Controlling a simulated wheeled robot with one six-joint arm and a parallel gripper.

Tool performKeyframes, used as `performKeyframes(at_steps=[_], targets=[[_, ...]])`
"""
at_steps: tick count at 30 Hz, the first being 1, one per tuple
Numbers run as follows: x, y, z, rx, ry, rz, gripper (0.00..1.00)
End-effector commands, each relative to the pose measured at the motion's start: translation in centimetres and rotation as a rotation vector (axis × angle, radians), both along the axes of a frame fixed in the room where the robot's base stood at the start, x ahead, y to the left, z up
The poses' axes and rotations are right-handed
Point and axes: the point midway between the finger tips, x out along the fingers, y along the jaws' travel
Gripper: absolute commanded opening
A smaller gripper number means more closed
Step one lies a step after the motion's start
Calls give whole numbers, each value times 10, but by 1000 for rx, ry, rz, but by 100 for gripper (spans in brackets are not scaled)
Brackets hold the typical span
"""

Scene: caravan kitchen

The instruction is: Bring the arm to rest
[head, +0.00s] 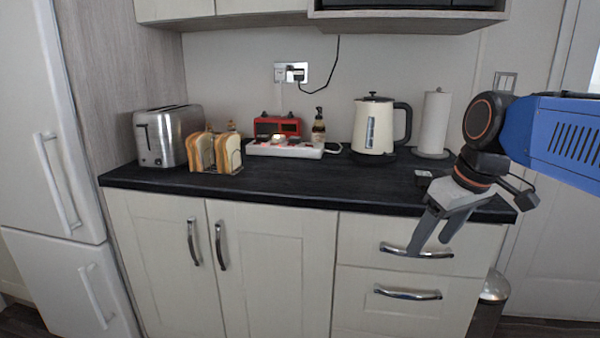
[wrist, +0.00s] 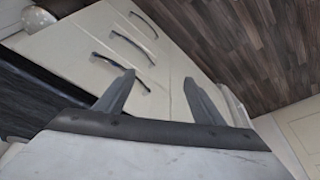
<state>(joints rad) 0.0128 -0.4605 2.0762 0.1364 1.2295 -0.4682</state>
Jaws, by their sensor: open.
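My gripper (head: 430,240) hangs at the right in the head view, fingers pointing down, in front of the counter edge and the top drawer. It is open and empty. In the wrist view my gripper (wrist: 160,95) shows two spread fingers with nothing between them. My blue arm comes in from the right edge of the head view.
The dark counter (head: 290,188) holds a toaster (head: 168,135), a toast rack (head: 215,152), a red radio (head: 277,126), a bottle (head: 318,130), a kettle (head: 374,128) and a paper roll (head: 434,122). Drawers (head: 405,290) are below. A bin (head: 490,300) stands lower right.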

Motion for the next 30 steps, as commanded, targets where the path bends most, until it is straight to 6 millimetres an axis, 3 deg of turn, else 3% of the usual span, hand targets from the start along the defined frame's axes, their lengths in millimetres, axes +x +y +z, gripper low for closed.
performKeyframes(at_steps=[3,9,15,21,30], targets=[[-36,-7,-35,1,-16,-104,62],[-87,-18,-96,9,-49,-275,62],[-120,-25,-141,22,-77,-387,62],[-129,-28,-156,26,-87,-424,62],[-129,-27,-156,26,-87,-424,62]])
